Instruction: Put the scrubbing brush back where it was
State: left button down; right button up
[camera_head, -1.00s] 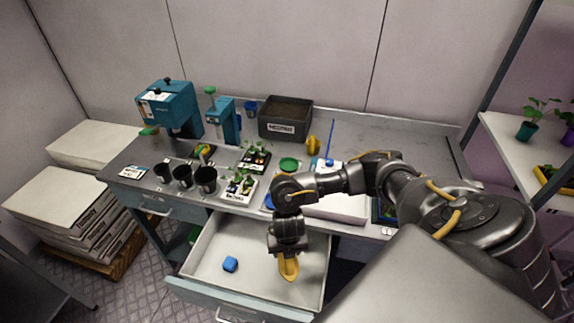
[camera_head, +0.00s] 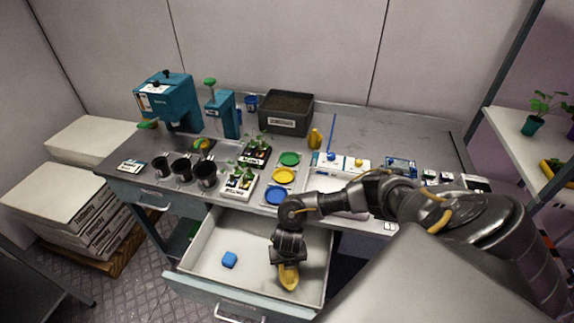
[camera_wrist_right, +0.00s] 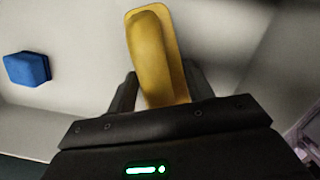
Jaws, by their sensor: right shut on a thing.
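The yellow scrubbing brush (camera_head: 288,276) is in the open drawer (camera_head: 203,264), toward its right side. My right gripper (camera_head: 287,262) points down into the drawer and is shut on the brush. In the right wrist view the brush (camera_wrist_right: 153,55) sticks out between the two fingers of the gripper (camera_wrist_right: 157,92). I cannot tell whether the brush touches the drawer floor. My left gripper is not in view.
A blue block (camera_head: 230,260) lies in the drawer left of the brush; it also shows in the wrist view (camera_wrist_right: 27,69). The worktop above holds black cups (camera_head: 182,169), coloured discs (camera_head: 283,175) and a dark bin (camera_head: 286,112).

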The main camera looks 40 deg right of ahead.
jog(key=shift+a+f, duration=0.1)
jog(key=shift+f, duration=0.1)
jog(key=o, duration=1)
jog(key=shift+r, duration=0.1)
jog(key=r+p, duration=0.1)
jog(key=r, duration=0.3)
jog(key=s+r+p, duration=0.1)
jog(key=r+p, duration=0.1)
jog(key=r, duration=0.2)
jog(key=a+r+p, duration=0.1)
jog(key=r, duration=0.3)
jog(key=shift+s+r+p, duration=0.1)
jog(key=shift+s+p, duration=0.15)
jog(key=shift+p, duration=0.05)
